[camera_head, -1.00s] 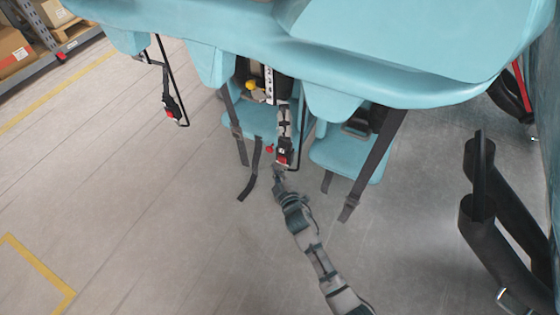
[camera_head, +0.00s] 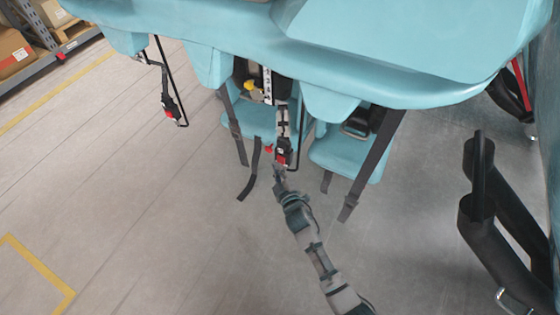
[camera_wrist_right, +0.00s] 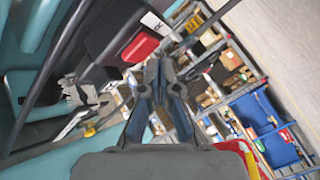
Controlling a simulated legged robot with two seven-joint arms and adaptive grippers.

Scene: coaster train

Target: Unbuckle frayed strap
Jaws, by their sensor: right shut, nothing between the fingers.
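The middle seat's strap (camera_head: 282,122) is pale and hangs down to a black buckle with a red button (camera_head: 284,155). In the right wrist view the red button (camera_wrist_right: 140,46) sits on the black buckle, left of my fingertips. My right gripper (camera_head: 279,172) is just below the buckle in the head view. In the right wrist view my right gripper (camera_wrist_right: 157,68) is shut and empty, its fingertips beside the buckle; I cannot tell whether they touch it. The strap's frayed part is too small to make out. My left gripper is out of view.
The blue coaster car (camera_head: 400,85) fills the top. Black straps (camera_head: 372,165) hang from the seats. Another red-buttoned buckle (camera_head: 171,107) hangs at left. Black curved bars (camera_head: 485,235) stand at right. The floor (camera_head: 140,230) at lower left is clear.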

